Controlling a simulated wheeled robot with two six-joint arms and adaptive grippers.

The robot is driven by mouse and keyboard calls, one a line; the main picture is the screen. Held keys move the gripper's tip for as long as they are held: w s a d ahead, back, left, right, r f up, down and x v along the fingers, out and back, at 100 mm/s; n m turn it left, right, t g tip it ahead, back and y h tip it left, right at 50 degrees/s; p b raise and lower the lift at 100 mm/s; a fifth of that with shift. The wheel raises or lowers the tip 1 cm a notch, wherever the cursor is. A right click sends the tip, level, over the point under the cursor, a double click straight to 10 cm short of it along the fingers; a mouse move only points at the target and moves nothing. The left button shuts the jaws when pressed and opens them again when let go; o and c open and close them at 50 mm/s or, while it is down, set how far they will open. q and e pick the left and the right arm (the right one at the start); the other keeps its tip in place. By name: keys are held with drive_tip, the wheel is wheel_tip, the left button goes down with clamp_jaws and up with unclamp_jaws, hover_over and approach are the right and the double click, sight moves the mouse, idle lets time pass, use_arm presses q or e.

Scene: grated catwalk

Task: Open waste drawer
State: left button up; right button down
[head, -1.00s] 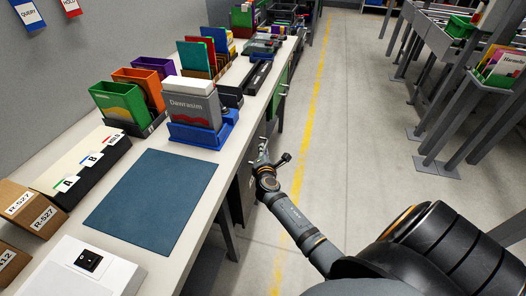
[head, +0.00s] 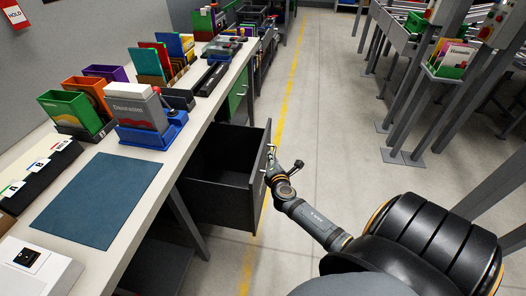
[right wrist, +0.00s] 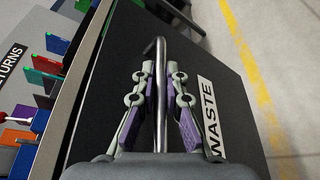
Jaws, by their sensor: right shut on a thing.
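The black waste drawer (head: 212,212) is pulled well out from under the bench in the head view, and its dark hollow inside shows no contents. Its front carries a white WASTE label (right wrist: 210,115) in the right wrist view. A metal bar handle (right wrist: 159,55) stands on that front. My right gripper (right wrist: 160,88) is shut on the handle, with a finger with purple pads on each side of the bar. In the head view my right gripper (head: 268,168) is at the drawer's outer face. My left gripper is not in view.
The bench (head: 175,145) carries a blue mat (head: 98,198), a Dawrasim box in a blue holder (head: 150,132) and coloured bins. A bench leg (head: 188,222) stands beside the drawer. The floor (head: 325,130) on the right is clear up to grey racks (head: 400,100).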

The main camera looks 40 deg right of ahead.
drive_tip(key=shift+s+d+f, duration=0.1)
drive_tip(key=shift+s+d, duration=0.5)
drive_tip(key=shift+s, duration=0.15)
drive_tip(key=c, duration=1.7)
unclamp_jaws()
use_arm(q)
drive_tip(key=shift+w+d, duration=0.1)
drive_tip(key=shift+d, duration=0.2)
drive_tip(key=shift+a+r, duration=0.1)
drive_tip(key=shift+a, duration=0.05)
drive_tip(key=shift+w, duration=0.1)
use_arm(e)
drive_tip(key=v, duration=1.2)
